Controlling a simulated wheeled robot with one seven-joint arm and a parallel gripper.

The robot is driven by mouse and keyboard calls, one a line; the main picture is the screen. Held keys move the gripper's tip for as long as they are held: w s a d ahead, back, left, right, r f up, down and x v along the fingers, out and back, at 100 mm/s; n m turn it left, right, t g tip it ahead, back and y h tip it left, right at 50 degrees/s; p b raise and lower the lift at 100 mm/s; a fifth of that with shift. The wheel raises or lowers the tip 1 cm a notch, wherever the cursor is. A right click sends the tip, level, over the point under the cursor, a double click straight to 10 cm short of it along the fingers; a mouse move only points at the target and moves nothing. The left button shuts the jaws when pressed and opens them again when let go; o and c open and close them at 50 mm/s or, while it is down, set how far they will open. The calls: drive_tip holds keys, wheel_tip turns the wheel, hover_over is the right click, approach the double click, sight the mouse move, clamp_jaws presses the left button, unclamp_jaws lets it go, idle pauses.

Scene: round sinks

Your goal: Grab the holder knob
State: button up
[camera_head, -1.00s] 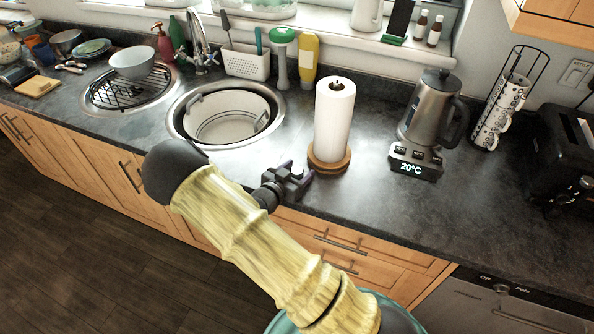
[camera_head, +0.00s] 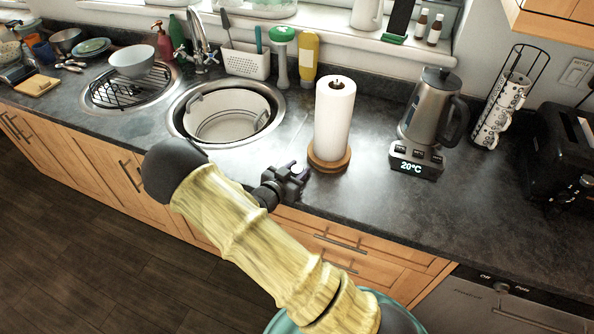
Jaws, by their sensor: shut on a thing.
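The paper towel holder has a round wooden base (camera_head: 329,160) on the counter and carries an upright white roll (camera_head: 334,122). A small dark knob (camera_head: 336,84) shows at the top of the roll's core. My gripper (camera_head: 299,172) is low by the counter's front edge, left of the wooden base and well below the knob. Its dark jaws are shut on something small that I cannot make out. A small pale spot shows at the jaws. My arm hides part of the counter edge.
The round sink with a white basin (camera_head: 228,116) lies to the left. A kettle (camera_head: 430,108) on its base stands to the right, then a mug rack (camera_head: 503,105) and a black toaster (camera_head: 565,155). The counter (camera_head: 385,205) is clear in front of the kettle.

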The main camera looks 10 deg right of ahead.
sight(297, 169)
wheel_tip(297, 169, up, 10)
drive_tip(key=shift+b, duration=0.35)
drive_tip(key=shift+f, duration=0.1)
idle(0.7)
